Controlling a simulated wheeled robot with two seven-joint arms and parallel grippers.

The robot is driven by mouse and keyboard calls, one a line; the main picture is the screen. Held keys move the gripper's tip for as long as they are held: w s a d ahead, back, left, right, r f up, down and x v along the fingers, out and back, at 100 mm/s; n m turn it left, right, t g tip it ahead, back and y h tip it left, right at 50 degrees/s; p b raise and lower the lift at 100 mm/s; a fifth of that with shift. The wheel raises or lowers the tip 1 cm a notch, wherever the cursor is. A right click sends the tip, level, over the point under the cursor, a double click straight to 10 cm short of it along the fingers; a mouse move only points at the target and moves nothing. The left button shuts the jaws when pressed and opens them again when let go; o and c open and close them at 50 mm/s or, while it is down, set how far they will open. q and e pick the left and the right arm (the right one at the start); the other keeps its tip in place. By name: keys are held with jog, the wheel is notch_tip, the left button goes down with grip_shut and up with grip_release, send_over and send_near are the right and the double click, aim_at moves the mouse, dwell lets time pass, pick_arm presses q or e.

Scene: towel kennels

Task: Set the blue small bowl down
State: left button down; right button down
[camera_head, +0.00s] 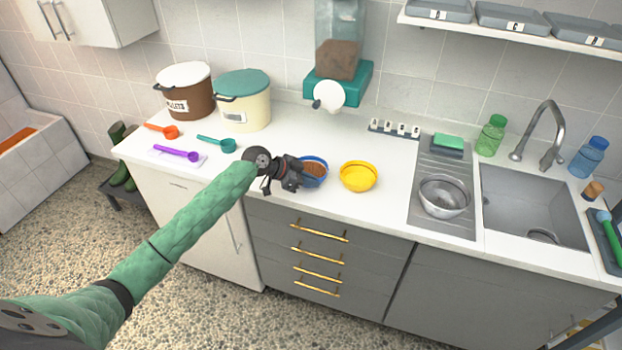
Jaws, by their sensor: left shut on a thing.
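The blue small bowl (316,172) holds brown pellets and is at the front part of the white counter, left of the yellow bowl. My left gripper (296,174) comes in from the left and is shut on the blue bowl's left side. The gripper hides that side of the bowl. I cannot tell whether the bowl's base touches the counter. My right gripper is not in view.
A yellow bowl (358,177) stands close on the right. A metal bowl (444,196) sits on the drainboard by the sink (530,205). Green (217,143), orange (162,130) and purple (177,153) scoops lie left. A dispenser (338,75) stands behind. Counter (310,130) behind the bowls is clear.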

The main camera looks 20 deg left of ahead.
pick_arm(q)
jog(key=shift+f, duration=0.25)
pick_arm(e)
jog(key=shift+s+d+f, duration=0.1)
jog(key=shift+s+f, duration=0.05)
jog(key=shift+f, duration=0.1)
pick_arm(q)
jog(key=c, duration=1.6)
grip_release()
jog(key=shift+o, duration=0.2)
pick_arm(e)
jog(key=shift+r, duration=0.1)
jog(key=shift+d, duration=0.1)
